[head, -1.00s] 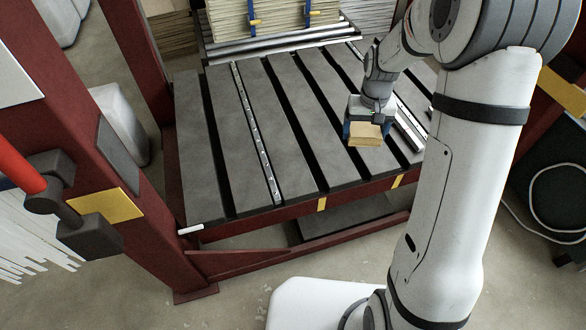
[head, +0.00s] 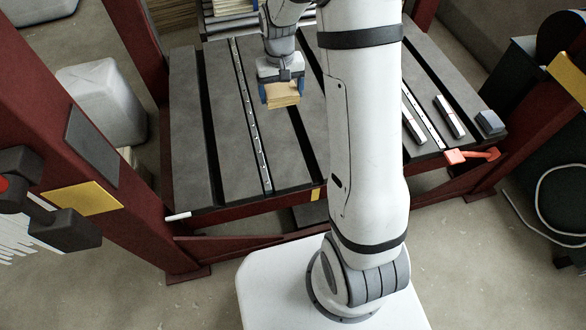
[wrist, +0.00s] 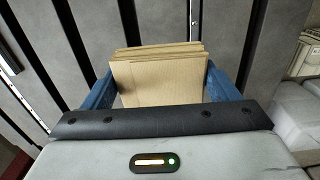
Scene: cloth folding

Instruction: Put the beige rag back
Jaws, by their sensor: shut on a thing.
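The beige rag (head: 284,98) is a folded, layered block between the blue fingers of my gripper (head: 281,90). The gap between the rag and the table is hard to judge. My own arm hides the middle of the table in the head view.
A metal strip (head: 247,120) lies left of the rag. Small bars (head: 449,117), a grey block (head: 490,122) and a red tool (head: 470,156) lie at the table's right. Stacked material (head: 232,12) stands behind. Dark red posts (head: 75,150) flank the table. Its front left is clear.

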